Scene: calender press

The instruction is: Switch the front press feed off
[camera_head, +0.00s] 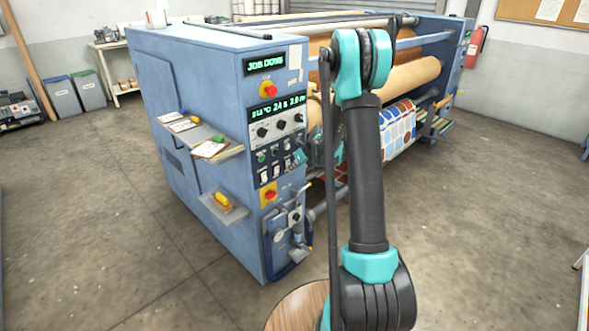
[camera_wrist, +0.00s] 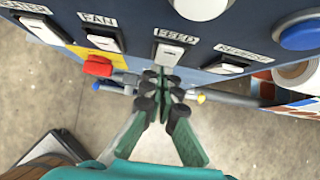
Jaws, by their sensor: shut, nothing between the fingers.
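The press (camera_head: 215,75) is a large blue machine, and its control panel (camera_head: 293,85) faces me. In the wrist view, a white rocker switch (camera_wrist: 167,54) sits below a label that reads like FEED. I cannot tell which way it is set. My gripper (camera_wrist: 163,80) is shut and empty, with its dark fingertips just below that switch. I cannot tell whether they touch it. In the head view my gripper (camera_head: 302,156) shows as a small teal shape at the panel's right edge, partly hidden by my arm.
The FAN switch (camera_wrist: 104,42) is left of the feed switch, and another switch (camera_wrist: 225,68) is right. A red button on a yellow plate (camera_wrist: 97,65) lies below. The upper display (camera_head: 264,64) reads JOB DONE. Shelves (camera_head: 222,152) stick out left. The floor (camera_head: 130,240) is clear there.

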